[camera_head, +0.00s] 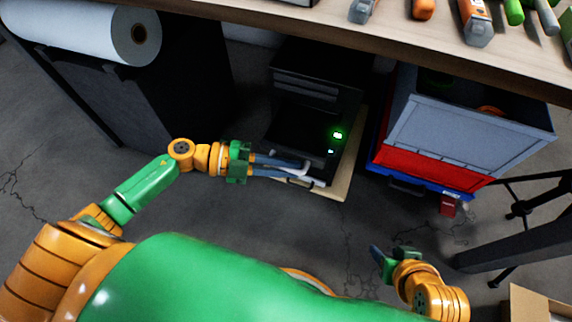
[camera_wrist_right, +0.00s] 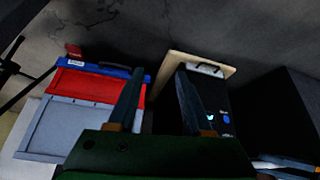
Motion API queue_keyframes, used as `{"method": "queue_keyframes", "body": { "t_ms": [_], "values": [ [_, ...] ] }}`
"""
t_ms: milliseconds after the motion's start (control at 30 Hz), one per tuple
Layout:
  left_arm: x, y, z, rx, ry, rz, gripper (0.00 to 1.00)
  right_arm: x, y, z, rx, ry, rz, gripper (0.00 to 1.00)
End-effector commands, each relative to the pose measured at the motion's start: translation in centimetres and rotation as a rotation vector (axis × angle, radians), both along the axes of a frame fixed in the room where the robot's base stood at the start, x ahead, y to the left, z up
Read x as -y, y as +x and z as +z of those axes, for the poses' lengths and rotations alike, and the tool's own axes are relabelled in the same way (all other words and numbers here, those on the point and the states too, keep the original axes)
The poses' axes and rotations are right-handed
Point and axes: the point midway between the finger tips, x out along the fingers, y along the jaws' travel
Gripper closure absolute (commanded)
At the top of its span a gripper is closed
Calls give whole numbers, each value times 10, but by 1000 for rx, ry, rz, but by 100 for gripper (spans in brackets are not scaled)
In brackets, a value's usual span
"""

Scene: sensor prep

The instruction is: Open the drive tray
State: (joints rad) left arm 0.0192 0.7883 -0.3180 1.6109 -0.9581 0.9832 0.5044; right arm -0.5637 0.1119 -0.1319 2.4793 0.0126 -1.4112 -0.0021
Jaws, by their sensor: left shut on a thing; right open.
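A black computer tower (camera_head: 318,88) stands under the bench on a pale wooden board (camera_head: 350,165). Small green and blue lights glow on its front, and a pale bar-like handle shows low at that front. My left gripper (camera_head: 305,173) reaches in from the left with its fingers shut at this handle (camera_head: 300,183). The fingers partly hide the handle, and I cannot make out the tray's edges. In the right wrist view the tower's front (camera_wrist_right: 214,110) shows with a grey handle (camera_wrist_right: 207,67) at its far end. My right gripper (camera_head: 390,252) is open and empty, apart from the tower.
A grey bin (camera_head: 470,125) and red and blue boxes (camera_head: 415,160) stand right of the tower. The workbench (camera_head: 300,25) overhangs it. A white paper roll (camera_head: 80,30) is at the upper left. Black stand legs (camera_head: 515,240) are at the right. Floor in front is clear.

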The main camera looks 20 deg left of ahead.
Motion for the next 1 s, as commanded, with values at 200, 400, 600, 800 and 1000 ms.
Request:
{"method": "queue_keyframes", "body": {
  "t_ms": [200, 400, 600, 800, 1000],
  "values": [
    [-1, 0, 0, 1, 2, 1, 100, 0, 0, 0, 1, 0, 0, 50],
    [0, 0, 0, 1, 1, 1, 73, 0, 0, 0, 2, 0, 0, 50],
    [-4, -1, 1, 0, 2, 1, 73, 0, -2, 0, -11, -1, -1, 50],
    [-39, -12, 10, -4, 6, 3, 73, 9, -37, -14, -190, -31, -11, 50],
    [-65, -20, 15, -1, 2, 2, 73, 9, -37, -25, -211, -34, -13, 50]
  ]
}}
